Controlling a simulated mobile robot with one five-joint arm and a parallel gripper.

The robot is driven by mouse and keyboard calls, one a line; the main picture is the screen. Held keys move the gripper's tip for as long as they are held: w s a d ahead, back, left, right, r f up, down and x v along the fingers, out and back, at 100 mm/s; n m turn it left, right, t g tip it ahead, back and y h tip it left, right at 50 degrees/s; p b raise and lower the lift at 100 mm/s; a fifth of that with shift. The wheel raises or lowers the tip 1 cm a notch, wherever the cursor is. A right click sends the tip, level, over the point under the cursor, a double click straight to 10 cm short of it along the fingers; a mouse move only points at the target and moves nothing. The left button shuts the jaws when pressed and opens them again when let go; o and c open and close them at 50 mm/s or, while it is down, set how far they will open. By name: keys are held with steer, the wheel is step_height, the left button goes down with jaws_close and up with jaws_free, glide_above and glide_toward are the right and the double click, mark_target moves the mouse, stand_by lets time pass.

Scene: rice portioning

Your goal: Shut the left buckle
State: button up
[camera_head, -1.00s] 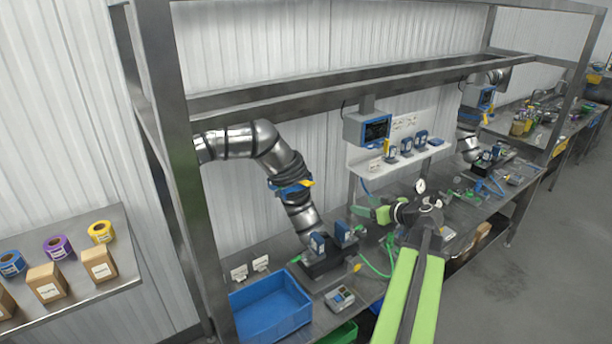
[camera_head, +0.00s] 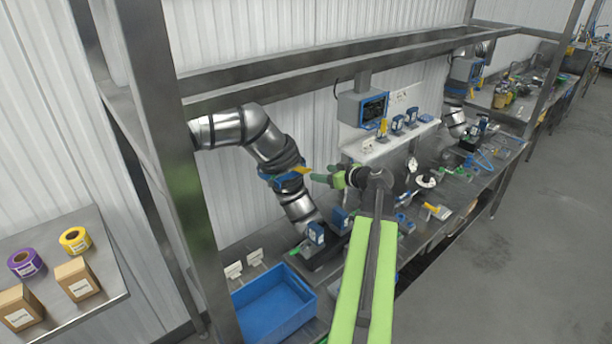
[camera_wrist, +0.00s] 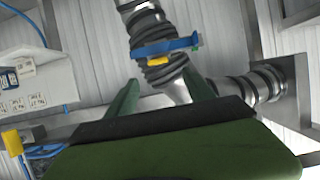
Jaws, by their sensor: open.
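The left buckle is a blue band (camera_head: 283,178) around the dark ribbed sleeve of the left silver duct, with a yellow lever (camera_head: 304,174) sticking out at its right side. In the wrist view the blue band (camera_wrist: 165,47) crosses the sleeve, and a yellow piece (camera_wrist: 158,62) shows just below it. My gripper (camera_head: 322,174) is just right of the lever in the head view. In the wrist view its green fingers (camera_wrist: 160,84) are apart, with the sleeve seen beyond and between them. I see no contact. Whether the buckle is latched is unclear.
A blue bin (camera_head: 272,305) stands on the bench below the duct. A blue-framed screen (camera_head: 372,108) hangs to the right, above a white shelf (camera_head: 390,143) with small blue devices. A steel frame post (camera_head: 172,150) stands at the left.

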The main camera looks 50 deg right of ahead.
mark_target(308, 171)
steer(key=b+x, duration=0.1)
steer(key=x, duration=0.4)
steer(key=b+x, duration=0.2)
steer(key=x, duration=0.4)
steer(key=shift+d+f+b, duration=0.15)
steer(key=shift+d+b, duration=0.1)
steer(key=shift+b, duration=0.05)
jaws_close()
steer(key=shift+f, duration=0.1)
